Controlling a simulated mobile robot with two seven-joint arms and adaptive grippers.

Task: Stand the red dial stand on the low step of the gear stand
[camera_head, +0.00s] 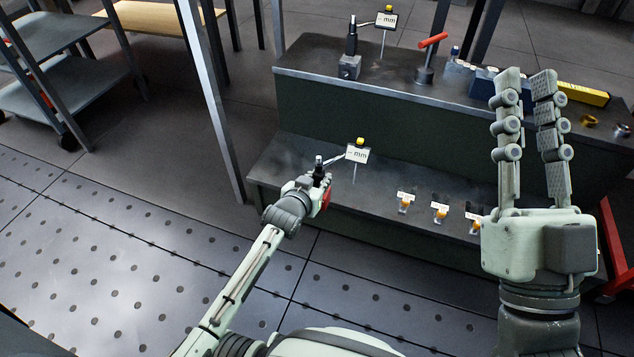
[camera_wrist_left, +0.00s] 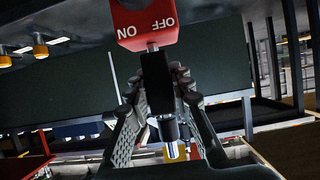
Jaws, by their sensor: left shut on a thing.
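The red dial stand has a red ON/OFF base (camera_wrist_left: 145,25), a black post (camera_head: 319,163) and a small "mm" readout (camera_head: 357,154) on an arm. My left gripper (camera_head: 316,182) is shut around the post. In the head view the red base (camera_head: 327,198) is partly hidden by the gripper, at the front edge of the low step (camera_head: 275,165) of the gear stand. The stand looks upright; I cannot tell whether its base touches the step. My right gripper (camera_head: 526,88) is open and empty, raised in front of the stand's right side.
The upper step (camera_head: 400,77) holds a grey-based dial stand (camera_head: 350,66), a red-handled tool (camera_head: 431,55), a yellow bar (camera_head: 583,94) and rings. Several orange-knobbed items (camera_head: 405,202) stand right on the low step. The low step's left end is clear.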

